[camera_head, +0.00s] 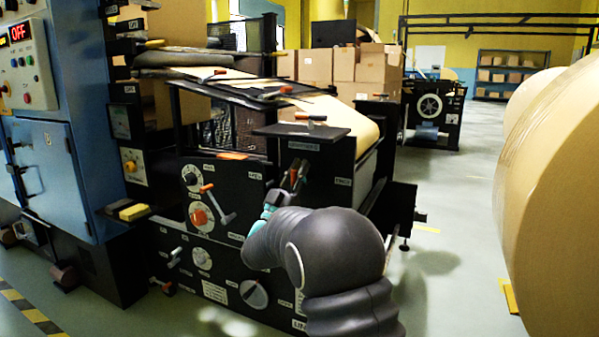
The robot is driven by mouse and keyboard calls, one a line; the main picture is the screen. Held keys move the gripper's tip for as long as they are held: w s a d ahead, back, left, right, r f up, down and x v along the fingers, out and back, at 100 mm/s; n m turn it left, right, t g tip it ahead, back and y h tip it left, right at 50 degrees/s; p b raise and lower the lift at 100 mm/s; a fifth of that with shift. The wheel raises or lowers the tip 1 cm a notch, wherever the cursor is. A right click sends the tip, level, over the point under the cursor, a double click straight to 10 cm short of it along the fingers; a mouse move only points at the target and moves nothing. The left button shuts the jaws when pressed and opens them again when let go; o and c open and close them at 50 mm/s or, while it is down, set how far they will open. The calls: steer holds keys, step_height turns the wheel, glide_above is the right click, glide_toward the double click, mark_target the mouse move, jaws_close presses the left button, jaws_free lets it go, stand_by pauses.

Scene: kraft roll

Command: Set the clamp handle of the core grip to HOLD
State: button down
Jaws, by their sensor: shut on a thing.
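The clamp handle (294,173), a small upright lever with red on it, is on the black front panel (335,184) of the machine, below a greenish label plate. My gripper (284,190), dark with a teal section, reaches up to it from the lower right and is shut on the handle. The fingers cover the handle's lower part and pivot. A small label to its left and one to its right flank the handle. Their lettering is too small to read surely, so I cannot tell which setting the handle is at.
A red-centred dial (199,217) and a grey lever (228,218) sit left of my gripper. More knobs lie below. A large kraft roll (560,200) stands at right, with open floor between.

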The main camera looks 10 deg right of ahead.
steer(key=shift+a, duration=0.1)
steer(key=c, duration=1.2)
jaws_free()
steer(key=v, duration=1.2)
